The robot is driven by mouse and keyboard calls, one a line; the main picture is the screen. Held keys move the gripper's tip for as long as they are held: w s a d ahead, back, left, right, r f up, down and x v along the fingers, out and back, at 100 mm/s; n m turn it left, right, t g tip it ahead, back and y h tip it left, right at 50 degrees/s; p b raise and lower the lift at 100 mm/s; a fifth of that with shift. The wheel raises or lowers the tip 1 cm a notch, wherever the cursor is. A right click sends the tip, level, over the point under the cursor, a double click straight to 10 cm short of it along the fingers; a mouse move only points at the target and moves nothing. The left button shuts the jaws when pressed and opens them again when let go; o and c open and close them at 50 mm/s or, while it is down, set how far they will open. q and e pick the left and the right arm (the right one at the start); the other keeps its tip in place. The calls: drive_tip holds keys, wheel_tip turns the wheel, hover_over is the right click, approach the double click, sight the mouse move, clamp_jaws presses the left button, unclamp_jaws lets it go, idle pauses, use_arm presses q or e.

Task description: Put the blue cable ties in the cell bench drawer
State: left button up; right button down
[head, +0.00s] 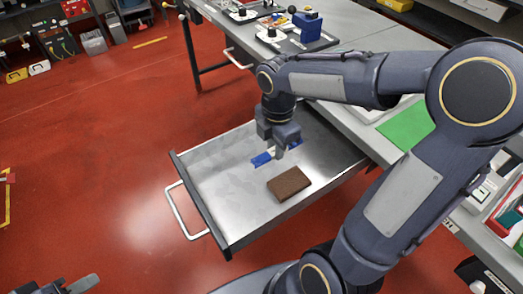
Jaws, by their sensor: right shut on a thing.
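The blue cable ties (262,159) are a small bundle with a pale band around the middle. My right gripper (278,152) points down, shut on the bundle, inside the outline of the open drawer (212,172). The bundle is low over the drawer floor; I cannot tell whether it touches it. The gripper hides part of the bundle. The metal drawer is pulled out from under the bench, its handle (181,215) toward the lower left. My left gripper (72,286) is partly in view at the bottom left edge, away from the drawer; its opening is unclear.
A brown block (289,184) lies in the drawer, close to the ties. The bench top (352,39) holds a green mat (407,125) and, at the back, a blue device (307,27). Another closed drawer handle (238,59) shows further back.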

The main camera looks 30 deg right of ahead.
approach(263, 149)
drive_tip(key=s+f, duration=0.1)
drive_tip(key=s+a+f, duration=0.1)
drive_tip(key=s, duration=0.1)
drive_tip(key=shift+a+f, duration=0.1)
drive_tip(key=shift+a, duration=0.1)
drive_tip(key=shift+w+f, duration=0.55)
drive_tip(key=shift+f, duration=0.15)
drive_tip(key=shift+d+f+b, duration=0.1)
drive_tip(key=shift+f+b, duration=0.2)
drive_tip(key=shift+f, duration=1.15)
drive_tip(key=shift+f, duration=0.25)
drive_tip(key=c, duration=1.2)
unclamp_jaws()
drive_tip(key=shift+r, duration=0.1)
drive_tip(key=shift+c, duration=0.2)
